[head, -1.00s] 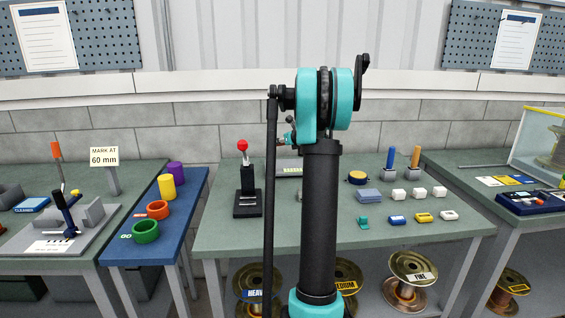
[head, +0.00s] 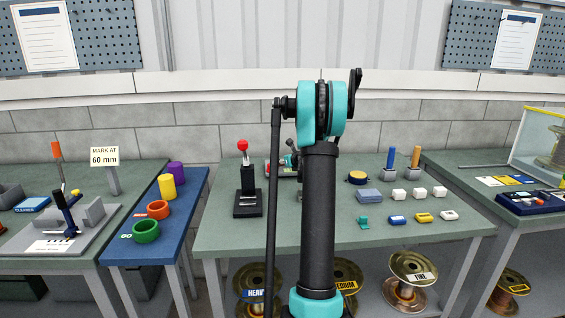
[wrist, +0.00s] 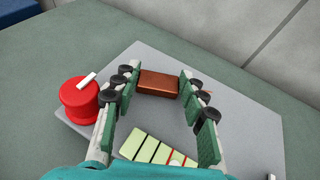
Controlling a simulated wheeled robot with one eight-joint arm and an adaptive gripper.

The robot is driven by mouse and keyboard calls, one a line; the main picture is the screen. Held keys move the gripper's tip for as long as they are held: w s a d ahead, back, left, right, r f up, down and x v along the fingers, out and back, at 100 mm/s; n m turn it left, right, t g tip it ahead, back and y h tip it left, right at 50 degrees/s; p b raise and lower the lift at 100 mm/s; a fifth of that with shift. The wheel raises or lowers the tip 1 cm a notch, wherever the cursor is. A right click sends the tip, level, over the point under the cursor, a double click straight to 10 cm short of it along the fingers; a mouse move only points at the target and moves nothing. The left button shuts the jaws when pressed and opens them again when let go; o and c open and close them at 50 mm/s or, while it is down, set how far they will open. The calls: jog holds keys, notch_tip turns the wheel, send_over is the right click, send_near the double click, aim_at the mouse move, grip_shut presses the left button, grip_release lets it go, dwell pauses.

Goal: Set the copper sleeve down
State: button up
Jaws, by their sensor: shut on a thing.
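The copper sleeve (wrist: 157,83) is a brown, block-like piece in the wrist view. My gripper (wrist: 158,86) is shut on it, with one green-padded finger at each side. The sleeve is over the far part of a grey plate (wrist: 235,125); I cannot tell whether it touches the plate. In the head view my arm hides the sleeve and most of the gripper.
A red knob (wrist: 80,98) with a white pointer is left of my gripper. A striped pale-green scale (wrist: 158,149) lies near the plate's front. A red-topped black lever stand (head: 246,180) rises left of my arm. White blocks (head: 420,193) are to the right.

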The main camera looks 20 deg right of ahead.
jog(key=shift+f, duration=0.15)
jog(key=o, duration=1)
jog(key=shift+s+r, duration=0.15)
jog(key=shift+r, duration=0.05)
jog(key=v, duration=1.1)
jog(key=shift+s+r, duration=0.15)
jog(key=shift+s, duration=0.15)
